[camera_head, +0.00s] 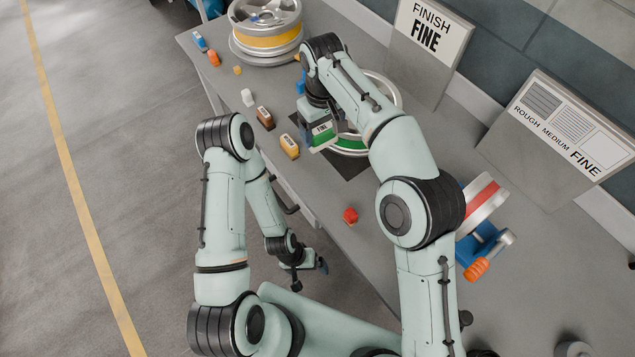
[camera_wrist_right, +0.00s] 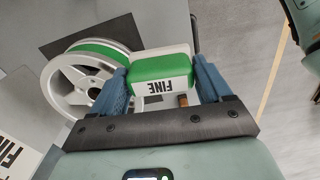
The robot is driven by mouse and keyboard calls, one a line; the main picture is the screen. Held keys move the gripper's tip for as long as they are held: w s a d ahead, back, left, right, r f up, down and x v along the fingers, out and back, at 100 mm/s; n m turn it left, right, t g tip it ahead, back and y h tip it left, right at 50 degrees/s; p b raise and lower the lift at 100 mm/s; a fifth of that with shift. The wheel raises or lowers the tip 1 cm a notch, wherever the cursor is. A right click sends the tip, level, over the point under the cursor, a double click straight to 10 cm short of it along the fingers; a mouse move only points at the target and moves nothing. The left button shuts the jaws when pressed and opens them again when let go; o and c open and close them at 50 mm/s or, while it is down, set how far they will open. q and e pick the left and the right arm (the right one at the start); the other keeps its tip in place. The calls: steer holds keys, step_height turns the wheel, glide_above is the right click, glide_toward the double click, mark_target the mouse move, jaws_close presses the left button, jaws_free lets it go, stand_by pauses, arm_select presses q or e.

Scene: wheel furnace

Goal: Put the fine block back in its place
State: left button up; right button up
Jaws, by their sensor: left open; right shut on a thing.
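The fine block (camera_wrist_right: 165,68), green and white with a FINE label, is between the fingers of my right gripper (camera_wrist_right: 161,84) in the right wrist view. In the head view the block (camera_head: 322,137) is held over the table, beside a wheel with a green band (camera_head: 352,143). The right gripper is shut on it, and the arm partly hides the wheel. Two other blocks, a brown one (camera_head: 265,117) and a yellow one (camera_head: 289,146), stand in a row near the table's front edge. My left gripper (camera_head: 307,268) is open and empty, low beside the table's front edge.
The grey table (camera_head: 325,205) has a wheel with a yellow band (camera_head: 266,38) at the far end. A FINISH FINE sign (camera_head: 428,40) and a ROUGH MEDIUM FINE board (camera_head: 565,130) stand at the back. A red piece (camera_head: 350,215) and an orange-handled blue tool (camera_head: 484,250) lie nearer.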

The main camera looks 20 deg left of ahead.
steer(key=shift+s+a+f+n, duration=0.2)
steer(key=shift+a+f+n, duration=0.1)
steer(key=shift+a, duration=0.1)
step_height(320, 180, down, 20)
steer(key=shift+a+r+b, duration=0.1)
steer(key=shift+r+b, duration=0.05)
steer(key=shift+b, duration=1.05)
arm_select(q)
steer(key=shift+g, duration=0.3)
steer(key=s+f, duration=0.3)
steer(key=shift+s, duration=0.25)
arm_select(e)
steer(key=shift+f, duration=0.2)
steer(key=o, duration=0.9)
steer(key=shift+r, duration=0.1)
